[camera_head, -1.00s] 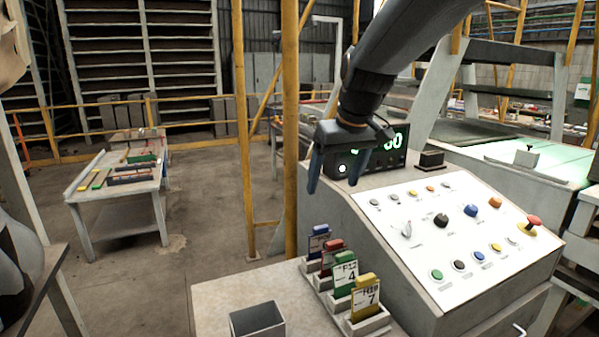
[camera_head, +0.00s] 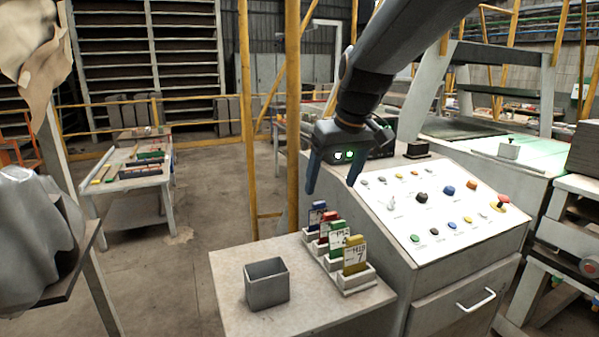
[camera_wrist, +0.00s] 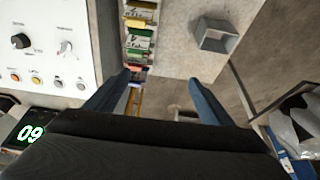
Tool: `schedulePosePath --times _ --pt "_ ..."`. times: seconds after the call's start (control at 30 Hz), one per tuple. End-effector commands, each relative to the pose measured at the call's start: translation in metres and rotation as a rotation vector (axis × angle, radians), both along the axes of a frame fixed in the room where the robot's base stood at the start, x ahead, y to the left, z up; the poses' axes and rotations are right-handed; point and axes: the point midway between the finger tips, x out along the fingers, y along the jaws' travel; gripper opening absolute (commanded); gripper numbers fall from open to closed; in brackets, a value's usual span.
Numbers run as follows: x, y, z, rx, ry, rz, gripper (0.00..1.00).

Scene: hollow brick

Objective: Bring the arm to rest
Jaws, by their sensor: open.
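My gripper (camera_head: 331,180) hangs from my arm at the upper middle of the head view, its two blue-grey fingers apart and pointing down. Nothing is between them. In the wrist view my gripper (camera_wrist: 164,88) also shows open and empty, with the cards (camera_wrist: 138,42) beyond the left finger and the floor below.
A grey open box (camera_head: 266,287) stands on the side shelf left of the card holder (camera_head: 352,280). The panel carries several knobs and buttons. A yellow post (camera_head: 292,120) rises behind the gripper. A worktable (camera_head: 128,180) stands farther left, with bare floor between.

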Motion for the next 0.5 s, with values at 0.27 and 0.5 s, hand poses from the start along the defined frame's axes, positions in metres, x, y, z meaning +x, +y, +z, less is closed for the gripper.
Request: schedulePosePath --times 0.27,0.5 --pt "-0.012 -0.024 -0.04 -0.008 0.036 -0.06 0.76" --pt "-0.034 -0.046 -0.093 -0.019 0.084 -0.122 0.76"
